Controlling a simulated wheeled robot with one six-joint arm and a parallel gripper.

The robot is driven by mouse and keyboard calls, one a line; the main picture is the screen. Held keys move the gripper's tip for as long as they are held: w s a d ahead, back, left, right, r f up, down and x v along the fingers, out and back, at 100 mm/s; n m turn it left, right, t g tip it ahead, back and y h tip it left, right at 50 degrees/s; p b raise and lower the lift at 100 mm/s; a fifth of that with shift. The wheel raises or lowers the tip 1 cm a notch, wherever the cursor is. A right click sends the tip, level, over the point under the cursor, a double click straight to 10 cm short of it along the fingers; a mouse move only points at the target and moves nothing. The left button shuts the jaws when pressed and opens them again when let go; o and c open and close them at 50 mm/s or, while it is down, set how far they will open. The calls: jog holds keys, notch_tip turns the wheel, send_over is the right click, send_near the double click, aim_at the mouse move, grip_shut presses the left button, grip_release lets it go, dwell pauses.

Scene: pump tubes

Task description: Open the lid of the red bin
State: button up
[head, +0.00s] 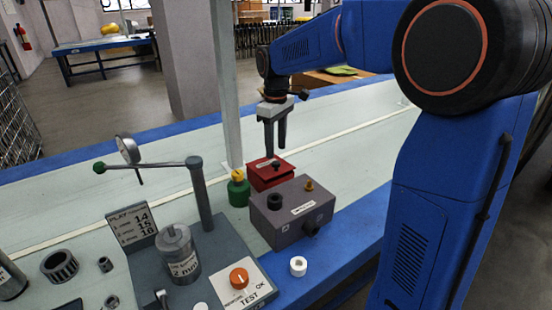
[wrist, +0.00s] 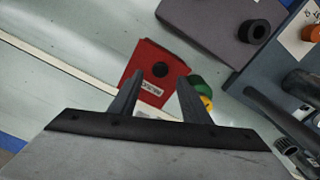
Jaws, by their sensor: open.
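The red bin (head: 265,178) stands on the bench, behind the grey-purple box. I cannot tell whether a fingertip touches the lid.
A green bottle with a yellow cap (head: 239,187) stands close left of the bin. The grey-purple box (head: 292,210) with knobs stands in front. A test fixture (head: 200,262) with a lever is front left. The bench behind the bin is clear.

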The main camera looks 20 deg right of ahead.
aim_at(276, 163)
jog(key=shift+f, duration=2.5)
jog(key=shift+c, duration=0.3)
grip_shut()
jog(key=shift+w+a+r+g+h, duration=0.25)
jog(key=shift+w+r+g+h, duration=0.1)
jog(key=shift+w+r+g, duration=0.7)
jog(key=shift+w+a+r+g+h, duration=0.3)
jog(key=shift+w+r+g, duration=0.4)
jog(key=shift+g, duration=0.55)
jog(key=shift+s+r, duration=0.15)
jog(key=shift+o, duration=0.3)
grip_release()
